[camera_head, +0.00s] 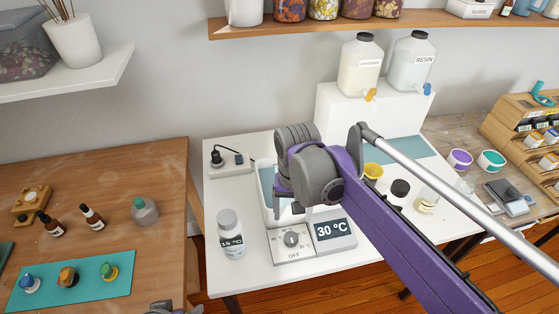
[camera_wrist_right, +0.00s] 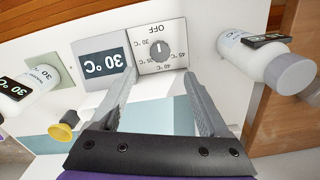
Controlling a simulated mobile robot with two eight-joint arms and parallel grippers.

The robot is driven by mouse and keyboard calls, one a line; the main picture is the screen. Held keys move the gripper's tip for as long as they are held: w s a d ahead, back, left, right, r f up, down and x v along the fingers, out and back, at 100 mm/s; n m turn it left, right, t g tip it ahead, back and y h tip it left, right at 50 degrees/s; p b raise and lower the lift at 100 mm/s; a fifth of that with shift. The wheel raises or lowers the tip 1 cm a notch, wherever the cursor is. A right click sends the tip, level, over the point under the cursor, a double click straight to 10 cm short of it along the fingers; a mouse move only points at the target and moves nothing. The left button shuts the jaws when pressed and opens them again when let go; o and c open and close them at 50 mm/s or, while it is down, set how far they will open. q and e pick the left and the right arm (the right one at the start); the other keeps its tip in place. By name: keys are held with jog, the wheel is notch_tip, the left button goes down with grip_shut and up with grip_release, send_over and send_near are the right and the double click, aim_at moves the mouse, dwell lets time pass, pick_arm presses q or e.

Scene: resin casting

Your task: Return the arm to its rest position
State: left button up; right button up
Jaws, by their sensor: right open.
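My right arm, with a purple link, reaches in from the right in the head view. Its grey gripper (camera_head: 298,207) points down over the white water bath (camera_head: 269,212), covering part of it. In the right wrist view the two fingers of this gripper (camera_wrist_right: 162,85) are spread apart with nothing between them. Beyond them are the bath's dial (camera_wrist_right: 158,48) and its 30 °C display (camera_wrist_right: 103,63). A small grey part at the bottom edge of the head view looks like my left gripper (camera_head: 165,307); its fingers cannot be made out.
A white bottle (camera_head: 230,240) with a 15 °C display stands left of the bath. A power socket (camera_head: 229,163) is behind it. A yellow cup (camera_head: 373,171) and a black-capped jar (camera_head: 399,190) stand to the right. Two jugs (camera_head: 361,66) sit on a raised white stand (camera_head: 330,101).

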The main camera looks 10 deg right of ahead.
jog(key=s+d+f+n+t+p, duration=0.1)
jog(key=s+d+f+t+p, duration=0.1)
jog(key=s, duration=0.5)
jog(key=s+d+f+n+t+p, duration=0.1)
jog(key=s+d+f+t+p, duration=0.1)
jog(key=s, duration=0.5)
jog(key=d+t, duration=0.1)
jog(key=d, duration=0.1)
jog(key=shift+s+d+n, duration=0.2)
jog(key=shift+d+n, duration=0.1)
jog(key=shift+n, duration=0.1)
